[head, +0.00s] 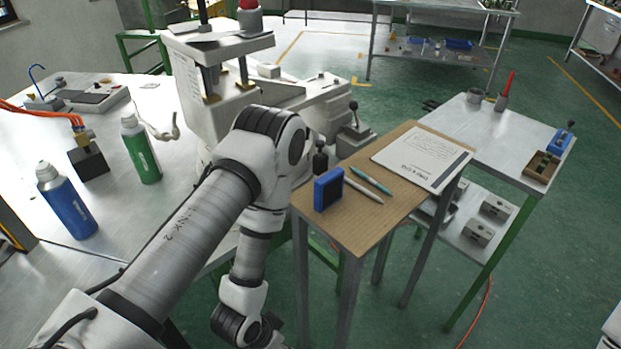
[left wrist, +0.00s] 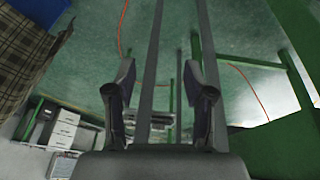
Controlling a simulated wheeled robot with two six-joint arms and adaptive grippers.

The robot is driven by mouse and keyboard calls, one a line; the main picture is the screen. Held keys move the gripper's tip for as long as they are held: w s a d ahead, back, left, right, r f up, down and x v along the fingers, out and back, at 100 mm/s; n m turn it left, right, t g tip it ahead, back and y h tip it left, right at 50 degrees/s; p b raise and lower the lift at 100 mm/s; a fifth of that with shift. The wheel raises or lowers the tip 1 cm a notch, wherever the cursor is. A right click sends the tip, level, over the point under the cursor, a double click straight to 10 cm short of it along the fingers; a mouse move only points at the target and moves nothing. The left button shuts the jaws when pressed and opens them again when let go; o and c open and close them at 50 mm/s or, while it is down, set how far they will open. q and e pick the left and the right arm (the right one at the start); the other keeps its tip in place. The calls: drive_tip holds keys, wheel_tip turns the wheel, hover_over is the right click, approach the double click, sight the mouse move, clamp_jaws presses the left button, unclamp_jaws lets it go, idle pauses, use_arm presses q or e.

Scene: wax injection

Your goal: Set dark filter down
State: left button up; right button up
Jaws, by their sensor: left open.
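A square block with a blue frame and a dark face (head: 328,189), which looks like the dark filter, stands upright on the small wood-topped table (head: 405,205), near its left corner. No gripper touches it. My left arm reaches in from the left and bends down beside this table; its gripper is hidden in the head view. In the left wrist view my left gripper (left wrist: 162,95) is open, with nothing between its fingers. Long grey bars and the green floor show beyond them. My right gripper is not in view.
Two pens and a printed sheet (head: 423,158) lie on the wood-topped table. A white machine (head: 205,80) stands behind my arm. The left bench holds a blue bottle (head: 66,202) and a green bottle (head: 141,150). A metal table (head: 490,135) stands at right; green floor is free beyond.

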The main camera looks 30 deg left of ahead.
use_arm(q)
drive_tip(key=w+r+m+t+h+p, duration=0.15)
drive_tip(key=w+r+t, duration=0.25)
drive_tip(key=w+r, duration=0.6)
drive_tip(key=n+t+h+p, duration=0.1)
drive_tip(key=t+p, duration=0.5)
approach(320, 181)
drive_tip(key=d+x, duration=0.1)
drive_tip(key=x, duration=0.6)
drive_tip(key=p+x, duration=0.1)
drive_tip(key=x, duration=0.1)
drive_tip(key=p+x, duration=0.1)
drive_tip(key=x, duration=0.2)
drive_tip(key=shift+w+a, duration=0.2)
drive_tip(key=shift+a, duration=0.2)
drive_tip(key=shift+w+d+f, duration=0.1)
drive_tip(key=shift+w+f, duration=0.1)
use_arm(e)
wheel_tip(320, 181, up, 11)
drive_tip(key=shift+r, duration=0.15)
use_arm(q)
clamp_jaws()
